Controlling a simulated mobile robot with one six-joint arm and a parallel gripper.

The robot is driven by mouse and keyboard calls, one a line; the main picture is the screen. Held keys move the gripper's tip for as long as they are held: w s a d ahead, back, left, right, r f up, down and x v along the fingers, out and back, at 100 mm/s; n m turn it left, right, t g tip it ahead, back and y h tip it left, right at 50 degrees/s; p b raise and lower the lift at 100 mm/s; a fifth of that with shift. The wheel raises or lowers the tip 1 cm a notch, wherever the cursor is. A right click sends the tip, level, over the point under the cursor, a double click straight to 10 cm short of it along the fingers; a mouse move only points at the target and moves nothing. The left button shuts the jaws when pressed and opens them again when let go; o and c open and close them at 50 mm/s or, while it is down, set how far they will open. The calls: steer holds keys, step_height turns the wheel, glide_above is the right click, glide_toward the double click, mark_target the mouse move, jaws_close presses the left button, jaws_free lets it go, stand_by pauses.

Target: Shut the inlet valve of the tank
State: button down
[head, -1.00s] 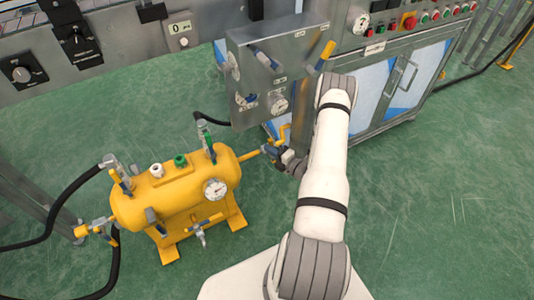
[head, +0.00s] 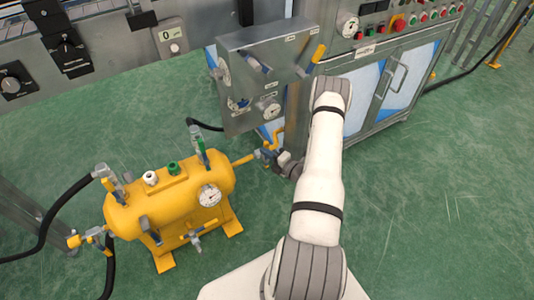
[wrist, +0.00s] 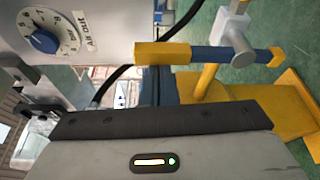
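The yellow tank (head: 165,203) stands on the floor at the left in the head view, with a pressure gauge (head: 209,195) on its front. A yellow pipe with a blue-handled valve (head: 264,155) leaves its right end. My gripper (head: 275,158) is at this valve, but contact cannot be made out. In the wrist view, a yellow pipe with a blue section (wrist: 208,55) and a grey metal piece lies beyond the dark edge of my gripper (wrist: 160,118). A blue part (wrist: 158,86) shows just behind that edge.
A grey panel (head: 245,105) with gauges and levers hangs above and behind the pipe, close to my arm. A dial (wrist: 42,40) on a grey face is near in the wrist view. Black hoses (head: 45,225) run at the left. Green floor is clear at the right.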

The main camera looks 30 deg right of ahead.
steer(key=s+p, duration=0.2)
steer(key=s, duration=0.7)
steer(key=shift+s+f, duration=0.15)
steer(key=shift+s, duration=0.2)
steer(key=shift+a, duration=0.1)
